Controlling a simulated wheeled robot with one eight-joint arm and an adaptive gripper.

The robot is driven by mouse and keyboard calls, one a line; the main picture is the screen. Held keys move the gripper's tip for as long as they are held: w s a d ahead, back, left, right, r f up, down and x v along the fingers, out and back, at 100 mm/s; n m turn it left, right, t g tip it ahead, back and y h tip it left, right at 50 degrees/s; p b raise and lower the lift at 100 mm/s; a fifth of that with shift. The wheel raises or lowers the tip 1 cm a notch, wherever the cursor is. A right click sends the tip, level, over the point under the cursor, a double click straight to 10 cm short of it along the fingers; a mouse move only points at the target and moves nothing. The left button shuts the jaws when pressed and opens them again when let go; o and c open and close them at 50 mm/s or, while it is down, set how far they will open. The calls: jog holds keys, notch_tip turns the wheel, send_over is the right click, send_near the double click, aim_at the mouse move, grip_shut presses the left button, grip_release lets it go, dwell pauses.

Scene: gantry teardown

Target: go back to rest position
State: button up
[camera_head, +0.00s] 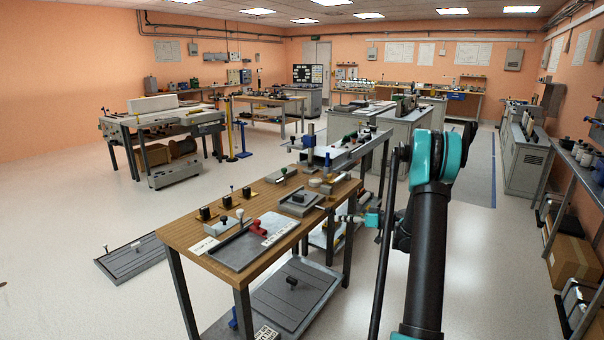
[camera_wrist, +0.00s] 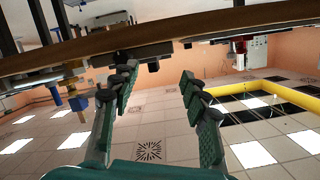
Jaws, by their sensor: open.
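My gripper (camera_wrist: 158,82) is open and empty in the wrist view, its two green-padded fingers spread with a clear gap between them. The wrist picture is upside down, with ceiling panels low in the frame. In the head view my gripper (camera_head: 350,217) shows small and partly hidden behind my black and teal arm, at the right side of the wooden workbench (camera_head: 185,232). The bench edge (camera_wrist: 215,25) crosses the top of the wrist view, apart from the fingertips as far as I can tell.
The bench holds a grey tray with a red part (camera_head: 257,227), a grey fixture block (camera_head: 298,203) and several small black parts. A grey ribbed plate (camera_head: 133,258) lies on the floor at left. Shelves (camera_head: 578,170) line the right wall. The floor between bench and shelves looks open.

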jog(key=s+a+r+m+g+h, duration=0.1)
jog(key=s+a+m+g+h, duration=0.2)
jog(key=s, duration=0.7)
jog(key=s+a+r+h, duration=0.2)
jog(key=s+a+h, duration=0.15)
jog(key=s, duration=0.75)
jog(key=s+d+f+m+h, duration=0.1)
jog(key=s+d+f+h, duration=0.1)
jog(key=s, duration=0.9)
jog(key=s+d+f+m+g+h, duration=0.1)
jog(key=s+d+f+m+h, duration=0.1)
jog(key=s, duration=0.9)
jog(key=shift+s+d+f+m+h, duration=0.35)
jog(key=shift+d+h, duration=0.15)
jog(key=shift+h, duration=0.55)
jog(key=shift+o, duration=0.6)
